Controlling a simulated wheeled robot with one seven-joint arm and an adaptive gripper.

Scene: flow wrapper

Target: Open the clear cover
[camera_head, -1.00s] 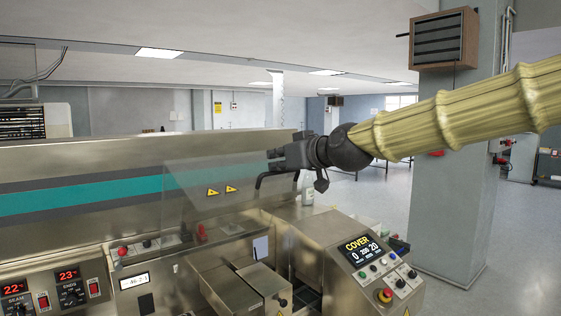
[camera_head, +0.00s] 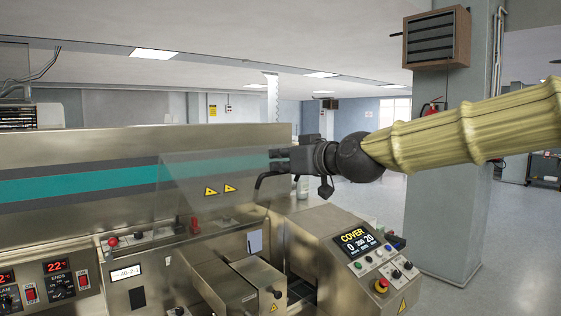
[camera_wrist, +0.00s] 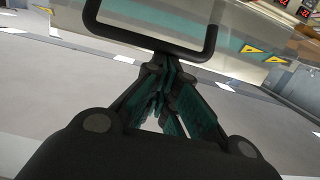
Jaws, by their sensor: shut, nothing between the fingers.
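The clear cover (camera_head: 190,176) is a see-through panel on the steel wrapping machine, with two yellow warning triangles on it. It looks raised and tilted. Its black bar handle (camera_head: 259,182) is at its right end. My gripper (camera_head: 272,160) is shut and empty, reaching in from the right just above the handle. In the wrist view, my gripper's fingers (camera_wrist: 162,78) are closed together and point at the handle's bar (camera_wrist: 145,40), overlapping it in the picture. I cannot tell whether they touch. The cover's triangles also show there at upper right.
A control panel (camera_head: 365,249) reading "COVER", with buttons and a red emergency stop, stands below my gripper. A steel housing with a teal stripe (camera_head: 75,183) runs behind. A grey pillar (camera_head: 449,190) is at the right, with open floor around it.

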